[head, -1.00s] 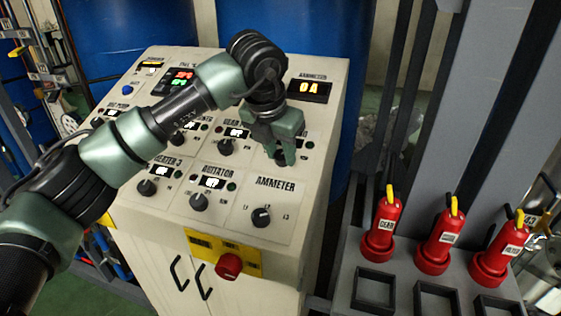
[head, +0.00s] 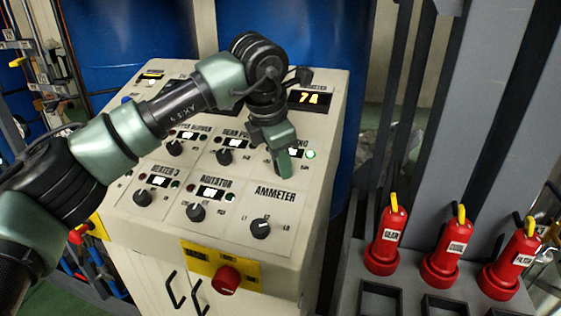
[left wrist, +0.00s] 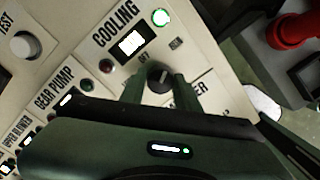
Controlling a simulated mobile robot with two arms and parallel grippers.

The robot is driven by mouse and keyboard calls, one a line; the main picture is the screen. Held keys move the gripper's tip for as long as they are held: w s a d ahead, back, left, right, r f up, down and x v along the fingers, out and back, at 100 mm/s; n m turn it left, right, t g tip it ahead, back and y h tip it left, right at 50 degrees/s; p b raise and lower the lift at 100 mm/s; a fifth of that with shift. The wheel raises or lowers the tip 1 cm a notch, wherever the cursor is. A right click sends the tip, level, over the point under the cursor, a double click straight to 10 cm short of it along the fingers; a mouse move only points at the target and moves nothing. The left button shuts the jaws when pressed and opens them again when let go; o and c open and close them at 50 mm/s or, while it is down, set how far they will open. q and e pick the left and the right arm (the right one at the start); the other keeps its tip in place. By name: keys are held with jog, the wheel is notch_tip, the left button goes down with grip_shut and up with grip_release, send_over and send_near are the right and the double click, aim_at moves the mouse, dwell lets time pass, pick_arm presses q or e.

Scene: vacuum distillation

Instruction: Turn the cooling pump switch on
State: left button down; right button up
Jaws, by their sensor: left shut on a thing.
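The cooling pump switch is a dark round knob (left wrist: 159,78) under the COOLING label (left wrist: 115,30) in the left wrist view. My left gripper (head: 283,172) is shut on this knob, with one finger on each side of it in the left wrist view. In the head view the gripper hides the knob. The green lamp (left wrist: 161,17) above the knob is lit, and it also glows in the head view (head: 311,154). The red lamp (left wrist: 106,66) beside it looks dark. A small lit display (left wrist: 131,43) sits between the lamps; its text is too small to read.
Other knobs stand close by: gear pump (head: 225,157), agitator (head: 196,212) and ammeter (head: 260,228). The ammeter display (head: 310,98) reads 7A. A red emergency button (head: 226,280) sits on the panel's front.

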pick_arm(q)
jog(key=shift+r, duration=0.15)
jog(key=c, duration=1)
grip_release()
jog(key=shift+c, duration=0.2)
jog(key=b+v, duration=0.2)
jog(key=v, duration=0.5)
jog(key=shift+r, duration=0.35)
jog(key=shift+s, duration=0.1)
